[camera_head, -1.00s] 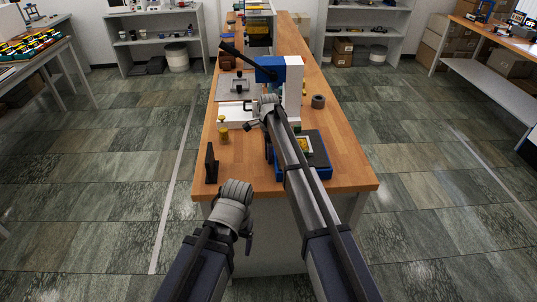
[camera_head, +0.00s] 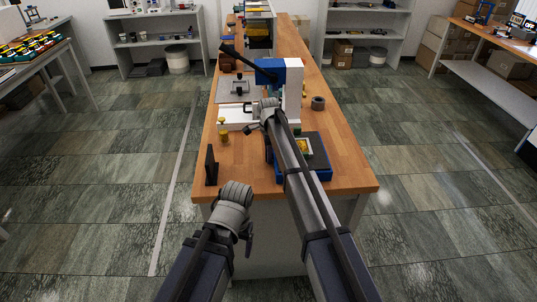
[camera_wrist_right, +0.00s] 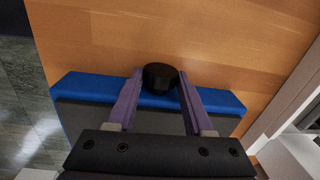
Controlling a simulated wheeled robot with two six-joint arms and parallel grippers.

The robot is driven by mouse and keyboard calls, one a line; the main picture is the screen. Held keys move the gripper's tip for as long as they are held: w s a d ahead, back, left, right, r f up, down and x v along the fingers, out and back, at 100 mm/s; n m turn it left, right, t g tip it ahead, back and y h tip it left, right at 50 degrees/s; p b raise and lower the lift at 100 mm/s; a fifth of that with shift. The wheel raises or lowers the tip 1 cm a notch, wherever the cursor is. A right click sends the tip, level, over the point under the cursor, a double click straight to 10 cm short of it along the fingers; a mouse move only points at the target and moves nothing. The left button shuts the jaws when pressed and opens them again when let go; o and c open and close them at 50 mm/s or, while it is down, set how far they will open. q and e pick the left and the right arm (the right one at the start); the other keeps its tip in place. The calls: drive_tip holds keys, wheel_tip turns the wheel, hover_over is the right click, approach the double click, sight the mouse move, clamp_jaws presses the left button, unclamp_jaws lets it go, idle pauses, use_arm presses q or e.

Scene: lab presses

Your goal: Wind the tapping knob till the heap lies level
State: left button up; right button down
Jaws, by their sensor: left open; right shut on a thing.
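A blue box with a dark top (camera_head: 318,160) stands near the bench's front right, partly hidden behind my right arm. On it is a small yellow-rimmed dish (camera_head: 304,146), too small to tell how its contents lie. In the right wrist view, a round black knob (camera_wrist_right: 160,78) sits at the box's blue edge (camera_wrist_right: 80,88). My right gripper (camera_wrist_right: 160,85) is shut on the knob, one purple finger on each side. My left gripper (camera_head: 248,238) is open and empty in front of the bench's front edge, away from the box.
A press with a blue head (camera_head: 270,70) and white column stands behind the box. A dark ring (camera_head: 318,103) lies at the right. The bench's front right corner is bare.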

drive_tip(key=shift+s+f+t, duration=0.1)
drive_tip(key=shift+s+t, duration=0.25)
drive_tip(key=shift+t, duration=0.45)
drive_tip(key=shift+w+t+b, duration=0.2)
drive_tip(key=shift+t+b, duration=0.1)
drive_tip(key=shift+c, duration=1.5)
unclamp_jaws()
drive_tip(key=p+v, duration=0.7)
drive_tip(key=v, duration=0.1)
drive_tip(key=shift+p, duration=0.3)
drive_tip(key=shift+s+f, duration=0.1)
